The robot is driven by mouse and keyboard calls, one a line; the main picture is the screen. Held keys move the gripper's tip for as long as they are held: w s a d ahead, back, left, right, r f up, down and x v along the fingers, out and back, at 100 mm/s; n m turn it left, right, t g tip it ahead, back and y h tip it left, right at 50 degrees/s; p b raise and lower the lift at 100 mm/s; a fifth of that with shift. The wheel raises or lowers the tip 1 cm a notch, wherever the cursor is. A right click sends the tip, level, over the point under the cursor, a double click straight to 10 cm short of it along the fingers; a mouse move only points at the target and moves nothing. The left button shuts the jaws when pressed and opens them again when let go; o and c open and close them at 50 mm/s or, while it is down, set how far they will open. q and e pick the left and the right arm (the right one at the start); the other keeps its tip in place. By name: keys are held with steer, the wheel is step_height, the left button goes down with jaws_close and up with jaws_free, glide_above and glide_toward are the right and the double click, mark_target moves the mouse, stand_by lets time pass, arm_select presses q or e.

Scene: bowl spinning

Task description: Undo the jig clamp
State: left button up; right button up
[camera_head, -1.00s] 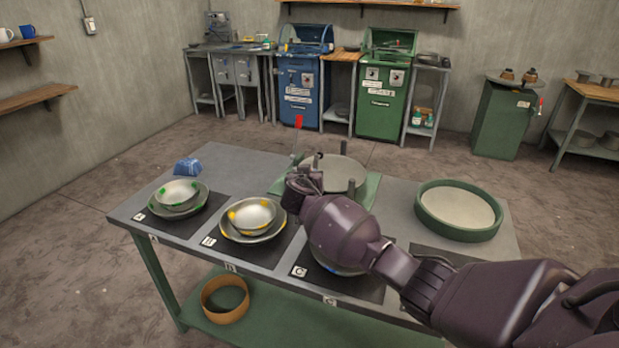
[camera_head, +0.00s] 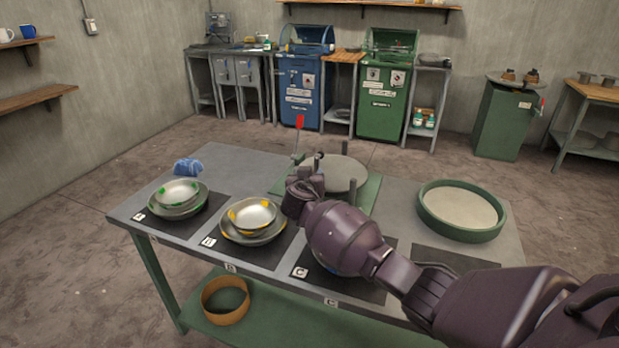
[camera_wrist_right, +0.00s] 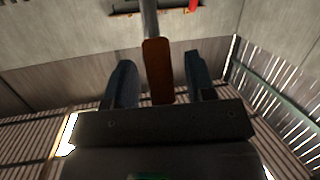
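The jig is a round grey disc (camera_head: 345,172) with dark posts on a green base plate (camera_head: 366,190) at the back middle of the table. A thin upright rod with a red tip (camera_head: 299,121) stands at its left; a red piece (camera_wrist_right: 193,5) also shows at the top of the right wrist view. My right gripper (camera_head: 303,186) is at the jig's front left, and my arm hides part of the jig. In the right wrist view its fingers (camera_wrist_right: 160,82) are apart, with an orange-brown handle (camera_wrist_right: 157,72) on a grey rod between them. Gaps show on both sides. My left gripper is out of view.
Bowls with green marks (camera_head: 178,193) and yellow marks (camera_head: 251,214) stand on dark mats at the left. A green-rimmed round tray (camera_head: 460,232) is at the right. A blue cloth (camera_head: 187,167) lies at the back left. My forearm crosses the right front.

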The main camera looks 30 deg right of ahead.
steer(key=shift+a, duration=0.1)
steer(key=v, duration=1)
steer(key=shift+s+a+p, duration=0.2)
steer(key=shift+s+p, duration=0.1)
steer(key=shift+p, duration=0.05)
